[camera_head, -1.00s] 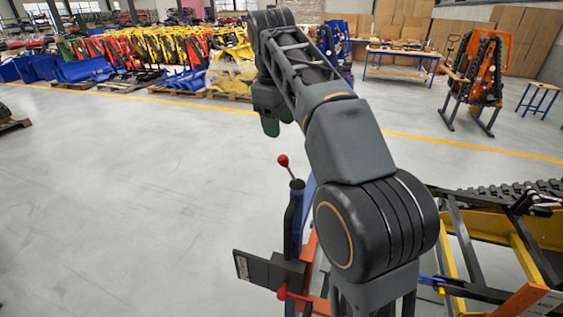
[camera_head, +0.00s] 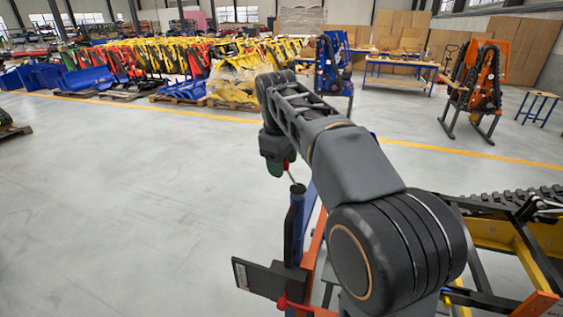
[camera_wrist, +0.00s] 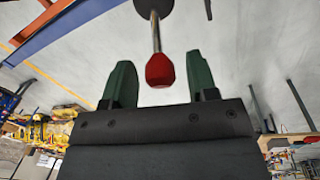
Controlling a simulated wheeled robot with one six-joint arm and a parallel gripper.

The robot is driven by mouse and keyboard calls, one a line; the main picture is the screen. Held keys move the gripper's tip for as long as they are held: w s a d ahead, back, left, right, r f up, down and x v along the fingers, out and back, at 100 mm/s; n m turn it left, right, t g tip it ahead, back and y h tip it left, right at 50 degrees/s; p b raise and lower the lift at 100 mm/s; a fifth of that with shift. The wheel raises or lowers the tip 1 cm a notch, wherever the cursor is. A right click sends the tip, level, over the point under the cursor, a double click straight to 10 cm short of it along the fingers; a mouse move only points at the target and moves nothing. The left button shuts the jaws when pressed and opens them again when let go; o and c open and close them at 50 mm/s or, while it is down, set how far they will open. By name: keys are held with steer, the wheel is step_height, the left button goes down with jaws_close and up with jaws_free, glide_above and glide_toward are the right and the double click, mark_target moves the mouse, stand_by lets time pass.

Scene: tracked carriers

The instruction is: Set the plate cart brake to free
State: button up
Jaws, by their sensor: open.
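A lever with a red knob (camera_wrist: 159,70) on a thin metal rod shows in the wrist view; it also shows in the head view (camera_head: 286,165), partly hidden by my gripper. The lever rises from the top of a dark post (camera_head: 295,220) on the cart. My gripper (camera_wrist: 159,62) is open, its two green fingers on either side of the knob in the picture. I see a gap between the knob and each finger. A second red handle (camera_head: 290,303) sits low on the cart, beside a dark plate (camera_head: 262,280). I cannot tell which handle is the brake.
An orange and blue frame (camera_head: 315,240) stands close right of the post. A tracked carrier (camera_head: 515,232) with yellow parts is at the right. The floor (camera_head: 120,210) at the left is clear. Tables and stacked machine parts are far behind.

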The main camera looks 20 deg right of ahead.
jaws_close()
stand_by(0.3)
